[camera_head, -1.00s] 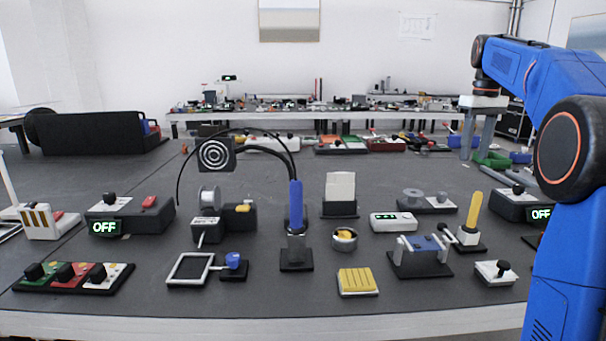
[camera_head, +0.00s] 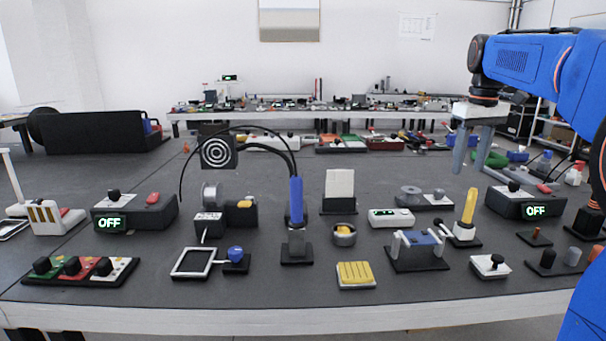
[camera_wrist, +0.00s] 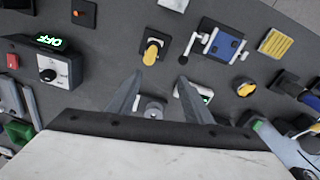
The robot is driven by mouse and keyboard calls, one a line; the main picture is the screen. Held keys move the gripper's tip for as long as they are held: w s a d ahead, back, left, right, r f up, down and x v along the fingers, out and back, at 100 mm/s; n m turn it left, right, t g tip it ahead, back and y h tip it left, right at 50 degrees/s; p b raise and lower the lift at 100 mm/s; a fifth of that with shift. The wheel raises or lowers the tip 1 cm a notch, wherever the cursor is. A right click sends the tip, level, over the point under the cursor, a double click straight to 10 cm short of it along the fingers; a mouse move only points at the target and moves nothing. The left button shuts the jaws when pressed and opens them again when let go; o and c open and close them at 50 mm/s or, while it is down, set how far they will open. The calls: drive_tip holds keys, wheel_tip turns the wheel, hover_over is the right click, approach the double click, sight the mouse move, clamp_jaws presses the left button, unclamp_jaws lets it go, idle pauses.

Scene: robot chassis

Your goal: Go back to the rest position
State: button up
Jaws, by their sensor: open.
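My gripper (camera_head: 472,150) hangs from my blue arm at the right of the head view, fingers pointing down, above the right part of the dark table. It is open and empty. In the wrist view my gripper (camera_wrist: 158,85) shows two grey fingers spread apart. Between and below them lie a grey knob-like part (camera_wrist: 154,108) and a white device (camera_wrist: 190,97), partly hidden by a finger. The fingers touch nothing that I can see.
Below stand a yellow-handled lever (camera_head: 469,207), a blue clamp-like device (camera_head: 420,245), a white device (camera_head: 391,218) and a control box reading OFF (camera_head: 528,203). A blue upright handle (camera_head: 296,200) stands mid-table. Bare table (camera_head: 120,165) shows at the left.

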drive_tip(key=s+a+f+m+t, duration=0.1)
drive_tip(key=s+a+f, duration=0.4)
drive_tip(key=s, duration=0.4)
drive_tip(key=s+a+f+t, duration=0.1)
drive_tip(key=s+a+f, duration=0.3)
drive_tip(key=s, duration=0.5)
drive_tip(key=s+a+f+m+t, duration=0.1)
drive_tip(key=s+a+f, duration=0.3)
drive_tip(key=s+f, duration=1)
wheel_tip(320, 180, down, 2)
drive_tip(key=shift+s+f+m+t, duration=0.2)
drive_tip(key=shift+f+m+t, duration=0.1)
drive_tip(key=shift+t, duration=0.1)
drive_tip(key=shift+r, duration=0.1)
